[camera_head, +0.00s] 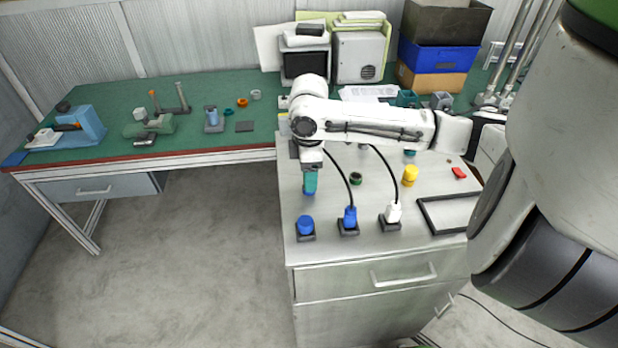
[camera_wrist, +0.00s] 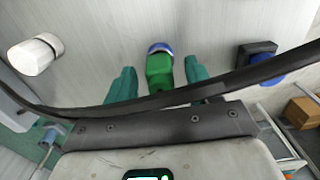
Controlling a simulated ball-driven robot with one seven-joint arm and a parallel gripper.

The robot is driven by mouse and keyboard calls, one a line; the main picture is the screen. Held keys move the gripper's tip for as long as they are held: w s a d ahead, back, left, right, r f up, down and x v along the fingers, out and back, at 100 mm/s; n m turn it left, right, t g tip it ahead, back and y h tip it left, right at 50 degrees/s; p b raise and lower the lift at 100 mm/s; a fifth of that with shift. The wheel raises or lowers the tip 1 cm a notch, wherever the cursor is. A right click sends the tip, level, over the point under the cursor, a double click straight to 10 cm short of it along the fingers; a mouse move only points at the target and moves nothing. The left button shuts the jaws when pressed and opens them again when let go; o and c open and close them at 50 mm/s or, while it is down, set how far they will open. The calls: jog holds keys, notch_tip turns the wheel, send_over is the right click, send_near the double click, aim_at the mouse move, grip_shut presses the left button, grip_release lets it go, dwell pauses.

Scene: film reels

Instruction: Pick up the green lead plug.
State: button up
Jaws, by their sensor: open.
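The green lead plug (camera_wrist: 159,70), a green body with a blue end, shows in the wrist view between the two teal fingers of my gripper (camera_wrist: 159,83). The fingers are open, with a gap on each side of the plug. A black cable (camera_wrist: 170,98) crosses the view in front of the fingers; where it joins the plug I cannot tell. In the head view my gripper (camera_head: 310,182) points down over the left part of the grey cabinet top (camera_head: 330,246). A blue part (camera_head: 308,192) shows just below the fingers; the green body is hidden there.
A blue plug in a dark socket (camera_head: 305,226), a blue plug with a cable (camera_head: 349,217) and a white plug with a cable (camera_head: 393,212) stand along the front. A yellow piece (camera_head: 410,174), a dark ring (camera_head: 356,178) and a black-framed tray (camera_head: 448,214) are to the right.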

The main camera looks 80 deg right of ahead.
jog(key=shift+f, duration=0.5)
jog(key=c, duration=1.1)
